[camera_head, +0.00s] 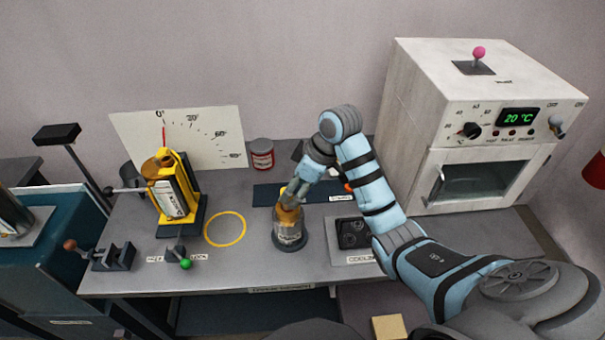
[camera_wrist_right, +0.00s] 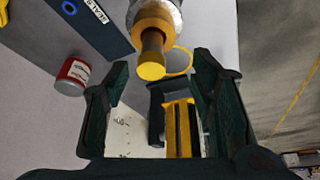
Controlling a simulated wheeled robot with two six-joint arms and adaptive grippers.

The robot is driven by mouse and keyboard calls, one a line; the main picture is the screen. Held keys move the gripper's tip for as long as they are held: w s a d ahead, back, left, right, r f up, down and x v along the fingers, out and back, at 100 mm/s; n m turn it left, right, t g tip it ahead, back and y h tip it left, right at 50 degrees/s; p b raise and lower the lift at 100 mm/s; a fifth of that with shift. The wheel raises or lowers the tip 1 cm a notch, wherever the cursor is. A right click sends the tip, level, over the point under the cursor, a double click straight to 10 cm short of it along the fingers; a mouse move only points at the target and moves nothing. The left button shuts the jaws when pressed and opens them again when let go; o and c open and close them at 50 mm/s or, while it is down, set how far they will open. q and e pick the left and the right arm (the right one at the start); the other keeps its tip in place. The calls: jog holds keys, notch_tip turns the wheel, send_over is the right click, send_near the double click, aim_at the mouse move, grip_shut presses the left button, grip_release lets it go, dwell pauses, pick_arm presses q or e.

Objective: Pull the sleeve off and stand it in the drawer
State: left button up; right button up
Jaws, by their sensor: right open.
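A glass-bodied pump tube (camera_head: 289,235) stands upright on a dark round base on the bench, with a brass-coloured top. The wrist view shows its orange collar and brass rod with a yellow end (camera_wrist_right: 152,68). Which part is the sleeve I cannot tell. My right gripper (camera_head: 287,197) is at the tube's top; in the wrist view its open fingers (camera_wrist_right: 162,72) lie either side of the rod end, with gaps on both sides. In the head view the arm and gripper partly cover the tube's top. I cannot make out an open drawer. My left gripper is not in view.
A yellow tilting stand (camera_head: 172,190) holds another brass-topped tube at left, before an angle board (camera_head: 190,137). A red can (camera_head: 262,155), a blue strip (camera_head: 265,194) and a cooling plate (camera_head: 352,233) are nearby. A white oven (camera_head: 480,110) stands right. A yellow ring (camera_head: 225,243) encloses bare bench.

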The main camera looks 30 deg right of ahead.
jog(key=x, duration=0.4)
jog(key=shift+w+r, duration=0.1)
jog(key=w+f, duration=0.2)
jog(key=shift+w+a+f, duration=0.1)
jog(key=shift+w+f, duration=0.2)
jog(key=shift+w, duration=0.1)
jog(key=shift+s+r, duration=0.1)
jog(key=shift+s, duration=0.05)
jog(key=shift+s+r, duration=0.15)
jog(key=shift+s, duration=0.1)
jog(key=shift+c, duration=0.3)
jog(key=shift+s+r, duration=0.1)
jog(key=shift+s, duration=0.1)
jog(key=c, duration=0.7)
jog(key=shift+w, duration=0.1)
grip_shut()
jog(key=shift+c, duration=0.9)
grip_release()
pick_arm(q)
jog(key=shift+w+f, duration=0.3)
pick_arm(e)
grip_shut()
